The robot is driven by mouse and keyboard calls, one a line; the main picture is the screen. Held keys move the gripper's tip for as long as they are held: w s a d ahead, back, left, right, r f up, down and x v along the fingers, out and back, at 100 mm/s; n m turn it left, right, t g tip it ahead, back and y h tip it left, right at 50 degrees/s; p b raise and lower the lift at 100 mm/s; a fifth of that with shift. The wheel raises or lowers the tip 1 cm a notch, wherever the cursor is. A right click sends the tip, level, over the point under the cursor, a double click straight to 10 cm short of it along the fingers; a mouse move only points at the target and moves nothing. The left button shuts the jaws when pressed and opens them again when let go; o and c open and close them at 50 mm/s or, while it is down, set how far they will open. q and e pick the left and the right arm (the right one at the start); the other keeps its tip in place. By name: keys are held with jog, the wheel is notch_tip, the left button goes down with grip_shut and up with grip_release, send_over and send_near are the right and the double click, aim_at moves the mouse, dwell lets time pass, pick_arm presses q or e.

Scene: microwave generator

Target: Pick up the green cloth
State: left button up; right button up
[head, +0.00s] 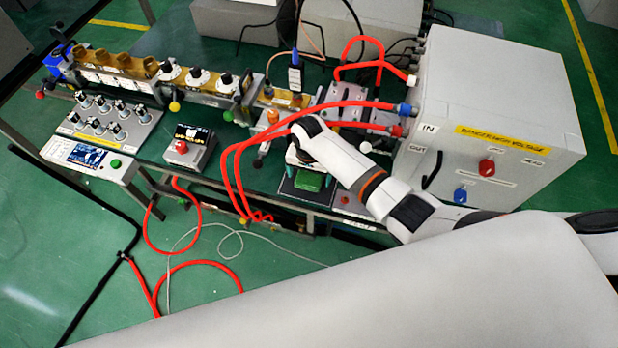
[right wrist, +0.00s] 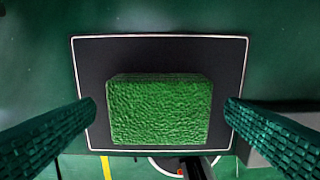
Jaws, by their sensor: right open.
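The green cloth (head: 308,181) is a thick, textured, folded block. It lies on a black mat with a white outline (right wrist: 88,62) at the front edge of the bench. My right gripper (head: 297,160) is over the cloth in the head view, with its arm partly covering the area. In the right wrist view the cloth (right wrist: 158,110) sits centred between the two spread fingers of my right gripper (right wrist: 161,105). The fingers are open, with a gap on each side of the cloth. My left gripper is not in view.
A grey high-voltage box (head: 500,110) stands right of my right arm. Red hoses (head: 235,165) loop close to the cloth's left side and hang off the bench. A small box with a red button (head: 188,147) and a control panel (head: 95,160) stand further left.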

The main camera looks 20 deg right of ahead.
aim_at(309, 177)
jog(key=c, duration=1)
jog(key=shift+c, duration=0.2)
notch_tip(309, 177, up, 10)
jog(key=shift+b, duration=0.35)
